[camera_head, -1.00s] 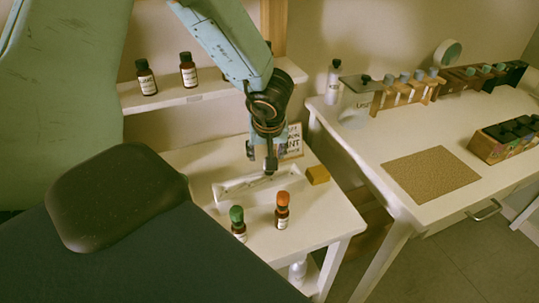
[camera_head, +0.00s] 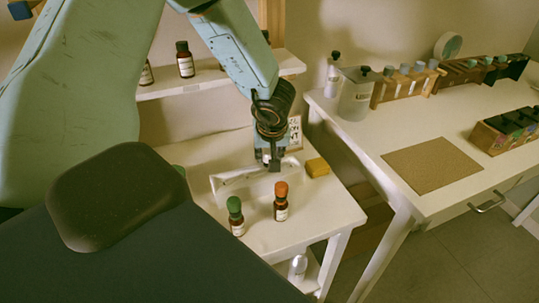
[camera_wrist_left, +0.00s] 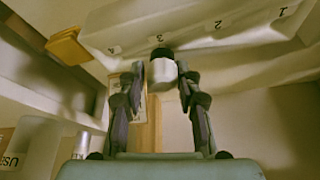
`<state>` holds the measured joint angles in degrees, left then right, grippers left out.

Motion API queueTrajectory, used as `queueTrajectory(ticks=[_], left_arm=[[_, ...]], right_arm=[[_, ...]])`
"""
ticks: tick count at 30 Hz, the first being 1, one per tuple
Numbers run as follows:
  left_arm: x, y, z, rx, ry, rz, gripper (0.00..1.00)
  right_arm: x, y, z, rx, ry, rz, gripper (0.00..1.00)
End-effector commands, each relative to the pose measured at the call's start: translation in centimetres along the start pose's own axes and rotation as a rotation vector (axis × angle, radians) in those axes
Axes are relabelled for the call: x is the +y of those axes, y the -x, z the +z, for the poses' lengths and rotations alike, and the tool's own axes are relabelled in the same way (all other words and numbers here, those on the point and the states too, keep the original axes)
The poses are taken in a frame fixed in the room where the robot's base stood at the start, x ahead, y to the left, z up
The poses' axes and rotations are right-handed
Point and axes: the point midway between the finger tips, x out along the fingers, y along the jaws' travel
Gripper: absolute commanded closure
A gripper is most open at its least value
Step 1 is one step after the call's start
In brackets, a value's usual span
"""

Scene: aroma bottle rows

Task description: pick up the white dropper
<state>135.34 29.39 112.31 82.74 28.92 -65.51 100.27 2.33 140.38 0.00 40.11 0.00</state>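The white dropper (camera_wrist_left: 163,72), a short white cylinder with a dark end, sits between the fingertips of my left gripper (camera_wrist_left: 162,75) in the left wrist view. Both fingers appear to touch its sides. In the head view my left gripper (camera_head: 267,158) points down over the white numbered rack (camera_head: 221,188), and only a small white patch shows between its fingers. The rack also shows in the left wrist view (camera_wrist_left: 235,35), with the dropper's dark end near the number 3. I cannot tell whether the dropper is clear of the rack. My right gripper is not in view.
A green-capped bottle (camera_head: 235,216) and an orange-capped bottle (camera_head: 281,202) stand in front of the rack. A yellow block (camera_head: 317,167) lies right of it. A sign (camera_head: 295,133) stands behind. The right table holds a brown mat (camera_head: 432,169) and bottle racks.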

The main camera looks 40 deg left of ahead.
Motion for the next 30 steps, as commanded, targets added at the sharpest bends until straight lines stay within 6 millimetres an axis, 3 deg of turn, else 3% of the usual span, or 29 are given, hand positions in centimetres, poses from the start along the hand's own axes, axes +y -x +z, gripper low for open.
queueTrajectory(ticks=[3,19,30], left_arm=[[0.0,0.0,0.0,0.0,0.001,0.0,0.79],[0.0,0.4,-0.1,-0.001,0.001,0.0,0.8],[0.0,6.5,-2.7,0.002,0.003,0.002,0.8]], right_arm=[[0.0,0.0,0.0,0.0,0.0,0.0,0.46],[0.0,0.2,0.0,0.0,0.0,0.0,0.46],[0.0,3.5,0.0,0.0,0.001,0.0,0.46]])
